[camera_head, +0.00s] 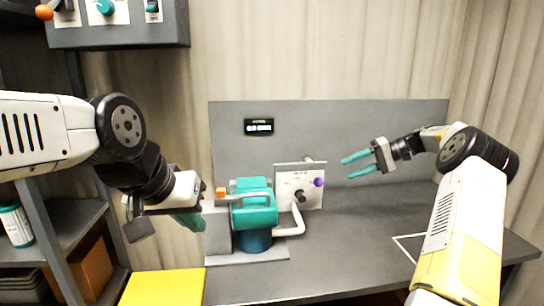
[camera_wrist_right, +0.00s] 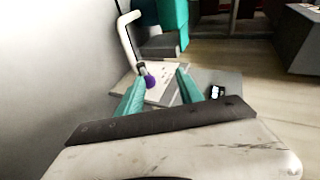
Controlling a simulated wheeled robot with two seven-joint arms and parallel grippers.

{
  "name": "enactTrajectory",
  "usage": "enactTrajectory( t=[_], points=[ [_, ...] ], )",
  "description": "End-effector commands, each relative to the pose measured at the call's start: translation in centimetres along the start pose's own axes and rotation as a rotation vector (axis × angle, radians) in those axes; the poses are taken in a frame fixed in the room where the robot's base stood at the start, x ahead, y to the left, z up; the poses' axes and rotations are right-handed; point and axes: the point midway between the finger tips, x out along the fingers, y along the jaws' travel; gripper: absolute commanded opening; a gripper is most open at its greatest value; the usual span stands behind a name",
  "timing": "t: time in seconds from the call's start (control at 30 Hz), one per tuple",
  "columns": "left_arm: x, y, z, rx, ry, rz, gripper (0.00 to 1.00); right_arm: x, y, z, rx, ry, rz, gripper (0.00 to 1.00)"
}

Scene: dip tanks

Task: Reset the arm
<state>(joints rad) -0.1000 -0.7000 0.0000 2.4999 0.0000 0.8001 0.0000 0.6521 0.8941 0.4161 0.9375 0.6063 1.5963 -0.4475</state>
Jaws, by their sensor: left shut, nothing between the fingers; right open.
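My right arm comes in from the right of the head view. Its gripper (camera_head: 357,164) is open and empty above the grey bench, to the right of a white panel (camera_head: 285,186) with a purple knob (camera_head: 319,182). The right wrist view shows its teal fingers (camera_wrist_right: 160,88) apart, with the purple knob (camera_wrist_right: 150,81) appearing between them; I cannot tell the distance, but in the head view they are apart. My left arm comes in from the left. Its gripper (camera_head: 190,222) is shut and empty, left of the teal machine (camera_head: 254,208); its fingertips are partly hidden.
The grey bench (camera_head: 370,225) is clear at its middle and right, with a white outline (camera_head: 405,245) marked there. A yellow block (camera_head: 163,287) is at the front left. A control box (camera_head: 118,33) hangs upper left. A small display (camera_head: 259,127) is on the back panel.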

Motion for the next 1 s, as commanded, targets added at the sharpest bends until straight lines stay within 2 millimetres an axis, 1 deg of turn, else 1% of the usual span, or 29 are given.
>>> enactTrajectory(
  t=[0.03, 0.1, 0.17, 0.2, 0.27, 0.3, 0.37, 0.4, 0.47, 0.5, 0.57, 0.6, 0.67, 0.7, 0.73, 0.83, 0.9, 1.0],
  points=[
    [0.0, 0.0, 0.0, 0.0, 0.0, 0.0, 0.0, 1.1, -2.5, 0.7, -0.007, -0.025, 0.058, 0.43],
    [0.0, 0.0, 0.0, 0.0, 0.0, 0.0, 0.0, 2.5, -5.0, 1.9, -0.008, -0.05, 0.145, 0.43],
    [0.0, 0.0, 0.0, 0.0, 0.0, 0.0, 0.0, 3.5, -7.0, 3.2, -0.01, -0.064, 0.22, 0.43],
    [0.0, 0.0, 0.0, 0.0, 0.0, 0.0, 0.0, 4.1, -8.2, 4.2, -0.012, -0.07, 0.269, 0.43],
    [0.0, 0.0, 0.0, 0.0, 0.0, 0.0, 0.0, 4.8, -9.9, 5.8, -0.019, -0.073, 0.342, 0.43],
    [0.0, 0.0, 0.0, 0.0, 0.0, 0.0, 0.0, 5.2, -11.0, 7.0, -0.024, -0.072, 0.388, 0.43],
    [0.0, 0.0, 0.0, 0.0, 0.0, 0.0, 0.0, 5.5, -12.4, 8.8, -0.033, -0.065, 0.456, 0.43],
    [0.0, 0.0, 0.0, 0.0, 0.0, 0.0, 0.0, 5.8, -13.2, 10.2, -0.042, -0.059, 0.499, 0.43],
    [0.0, 0.0, 0.0, 0.0, 0.0, 0.0, 0.0, 5.9, -14.4, 12.2, -0.055, -0.043, 0.561, 0.43],
    [0.0, 0.0, 0.0, 0.0, 0.0, 0.0, 0.0, 5.9, -15.0, 13.7, -0.066, -0.031, 0.6, 0.43],
    [0.0, 0.0, 0.0, 0.0, 0.0, 0.0, 0.0, 5.9, -15.8, 15.9, -0.082, -0.01, 0.654, 0.43],
    [0.0, 0.0, 0.0, 0.0, 0.0, 0.0, 0.0, 5.8, -16.3, 17.4, -0.093, 0.008, 0.687, 0.43],
    [0.0, 0.0, 0.0, 0.0, 0.0, 0.0, 0.0, 5.6, -16.8, 19.7, -0.112, 0.034, 0.733, 0.43],
    [0.0, 0.0, 0.0, 0.0, 0.0, 0.0, 0.0, 5.5, -17.1, 21.2, -0.124, 0.054, 0.76, 0.43],
    [0.0, 0.0, 0.0, 0.0, 0.0, 0.0, 0.0, 5.3, -17.2, 22.4, -0.137, 0.07, 0.78, 0.43],
    [0.0, 0.0, 0.0, 0.0, 0.0, 0.0, 0.0, 5.0, -17.3, 26.3, -0.173, 0.126, 0.831, 0.43],
    [0.0, 0.0, 0.0, 0.0, 0.0, 0.0, 0.0, 4.7, -17.0, 28.9, -0.201, 0.166, 0.858, 0.43],
    [0.0, 0.0, 0.0, 0.0, 0.0, 0.0, 0.0, 4.6, -16.3, 32.2, -0.238, 0.22, 0.881, 0.43]
  ],
)
